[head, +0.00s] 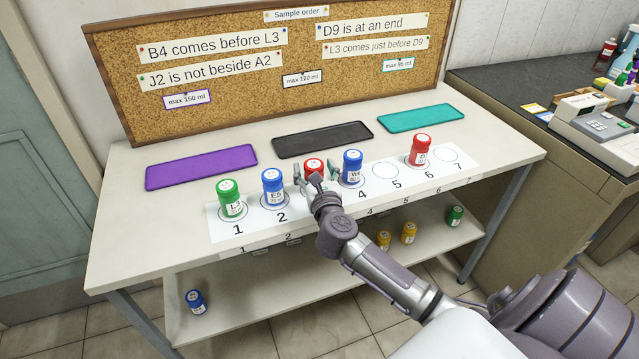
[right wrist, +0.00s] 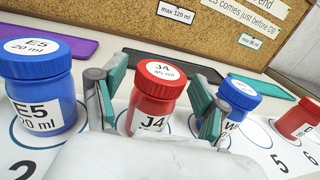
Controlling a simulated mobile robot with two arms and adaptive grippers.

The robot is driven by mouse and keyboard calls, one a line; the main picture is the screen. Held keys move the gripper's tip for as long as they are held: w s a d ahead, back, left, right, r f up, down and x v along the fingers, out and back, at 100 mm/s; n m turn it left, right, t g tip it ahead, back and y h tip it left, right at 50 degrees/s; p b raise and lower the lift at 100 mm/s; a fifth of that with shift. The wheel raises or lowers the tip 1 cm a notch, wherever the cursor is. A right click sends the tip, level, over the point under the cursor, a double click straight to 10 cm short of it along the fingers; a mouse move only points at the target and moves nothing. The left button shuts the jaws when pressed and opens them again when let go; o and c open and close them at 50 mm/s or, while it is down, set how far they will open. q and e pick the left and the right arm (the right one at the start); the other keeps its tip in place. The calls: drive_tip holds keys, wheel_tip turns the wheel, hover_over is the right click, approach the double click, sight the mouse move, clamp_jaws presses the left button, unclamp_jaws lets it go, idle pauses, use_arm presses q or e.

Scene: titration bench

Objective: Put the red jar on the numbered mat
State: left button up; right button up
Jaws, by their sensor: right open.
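The numbered mat (head: 330,215) is a white strip with circles numbered 1 to 7. A red jar (head: 314,166) labelled J4 stands upright at spot 3; it also shows in the right wrist view (right wrist: 160,92). Another red jar (head: 420,151) stands on spot 6, its label too small to read. My right gripper (head: 316,178) is open, with its fingers on either side of the J4 jar; in the right wrist view (right wrist: 158,105) gaps show between jar and fingers. The gripper hides part of spot 3. My left gripper is not in view.
A green jar (head: 231,198) stands on spot 1, a blue E5 jar (head: 274,188) on spot 2, another blue jar (head: 352,168) on spot 4. Spots 5 and 7 are empty. Purple (head: 200,167), black (head: 322,139) and teal (head: 421,118) mats lie behind, empty. More jars are on the lower shelf.

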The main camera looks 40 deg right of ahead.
drive_tip(key=v, duration=1.1)
